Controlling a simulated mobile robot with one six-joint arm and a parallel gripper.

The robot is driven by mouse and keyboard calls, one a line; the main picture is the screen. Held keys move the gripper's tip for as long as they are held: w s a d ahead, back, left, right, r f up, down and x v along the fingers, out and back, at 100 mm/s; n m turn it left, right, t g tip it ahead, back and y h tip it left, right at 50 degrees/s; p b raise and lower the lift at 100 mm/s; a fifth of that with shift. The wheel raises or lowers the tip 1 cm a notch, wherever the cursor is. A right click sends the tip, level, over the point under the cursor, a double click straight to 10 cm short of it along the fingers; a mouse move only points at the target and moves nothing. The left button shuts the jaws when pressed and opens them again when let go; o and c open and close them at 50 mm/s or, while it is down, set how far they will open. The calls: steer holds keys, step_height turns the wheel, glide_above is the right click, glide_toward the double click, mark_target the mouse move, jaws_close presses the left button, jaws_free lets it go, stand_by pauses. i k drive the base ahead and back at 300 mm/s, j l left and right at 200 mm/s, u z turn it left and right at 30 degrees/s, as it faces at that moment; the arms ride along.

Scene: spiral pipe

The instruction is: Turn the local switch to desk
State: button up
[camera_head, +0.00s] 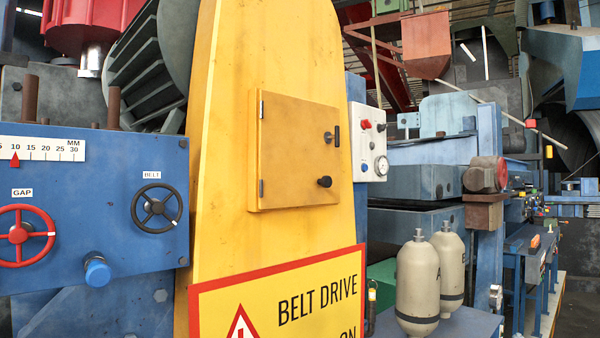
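No switch marked local or desk can be read in this view. A white control box (369,143) is fixed at the right side of the yellow belt drive housing (225,60). It carries a red knob (366,124), small dark and blue controls, and a round gauge (381,166). The yellow housing has a hinged door (293,150), which looks closed. On the door are a dark latch (329,137) and a black knob (324,182). My gripper is not in view.
A blue panel (100,220) at the left has a red GAP handwheel (25,235) and a black BELT handwheel (156,208). A BELT DRIVE warning sign (280,300) stands low in front. Two beige bottles (417,285) stand on a blue surface at the right.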

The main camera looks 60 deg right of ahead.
mark_target(381, 128)
steer(key=z, duration=2.2)
